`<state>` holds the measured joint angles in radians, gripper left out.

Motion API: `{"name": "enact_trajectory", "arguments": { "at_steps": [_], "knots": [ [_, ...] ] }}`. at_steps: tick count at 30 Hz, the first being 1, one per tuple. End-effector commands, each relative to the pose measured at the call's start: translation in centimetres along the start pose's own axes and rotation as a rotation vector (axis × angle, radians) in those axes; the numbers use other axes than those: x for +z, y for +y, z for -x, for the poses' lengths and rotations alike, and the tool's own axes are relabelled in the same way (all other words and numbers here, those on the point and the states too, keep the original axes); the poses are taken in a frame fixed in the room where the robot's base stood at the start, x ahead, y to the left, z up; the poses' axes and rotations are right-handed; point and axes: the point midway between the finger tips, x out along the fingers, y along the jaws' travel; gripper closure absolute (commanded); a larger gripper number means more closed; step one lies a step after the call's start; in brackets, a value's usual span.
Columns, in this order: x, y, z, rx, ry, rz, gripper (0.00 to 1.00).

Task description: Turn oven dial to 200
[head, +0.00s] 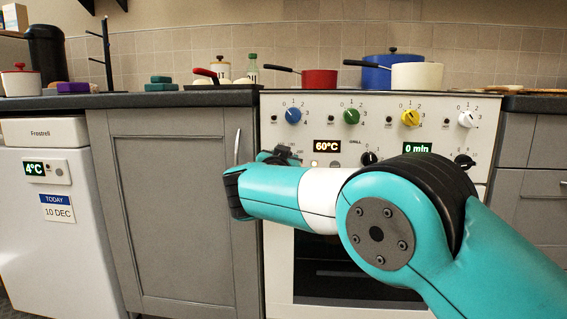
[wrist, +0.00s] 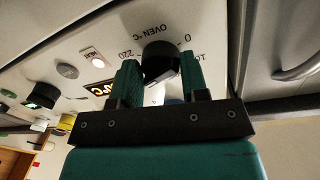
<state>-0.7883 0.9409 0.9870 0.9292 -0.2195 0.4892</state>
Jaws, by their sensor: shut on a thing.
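The black oven dial (wrist: 158,54) sits under the "OVEN °C" lettering in the wrist view. The two green fingers of my gripper (wrist: 162,74) stand on either side of it and are shut on it. Part of the dial's face shows between the fingers; its pointer is hard to read. In the head view my gripper (head: 279,157) is at the left of the oven panel and hides the dial. The oven's temperature display (head: 327,146) reads 60°C. A lit indicator marked "HEAT" (wrist: 93,57) shows in the wrist view.
Blue (head: 293,115), green (head: 351,116), yellow (head: 411,117) and white (head: 466,119) knobs line the panel above my arm. A timer display (head: 417,148) reads 0 min. A cabinet handle (head: 237,147) is just left of my gripper. Pots stand on the hob above.

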Motion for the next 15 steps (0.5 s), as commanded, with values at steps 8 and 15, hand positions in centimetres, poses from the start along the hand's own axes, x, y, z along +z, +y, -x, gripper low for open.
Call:
{"name": "enact_trajectory", "arguments": {
  "at_steps": [8, 15],
  "knots": [
    [0.18, -0.09, 0.03, -0.003, -0.004, 0.002, 0.5],
    [0.06, 0.0, 0.0, -0.001, -0.001, 0.001, 0.35]
  ]
}}
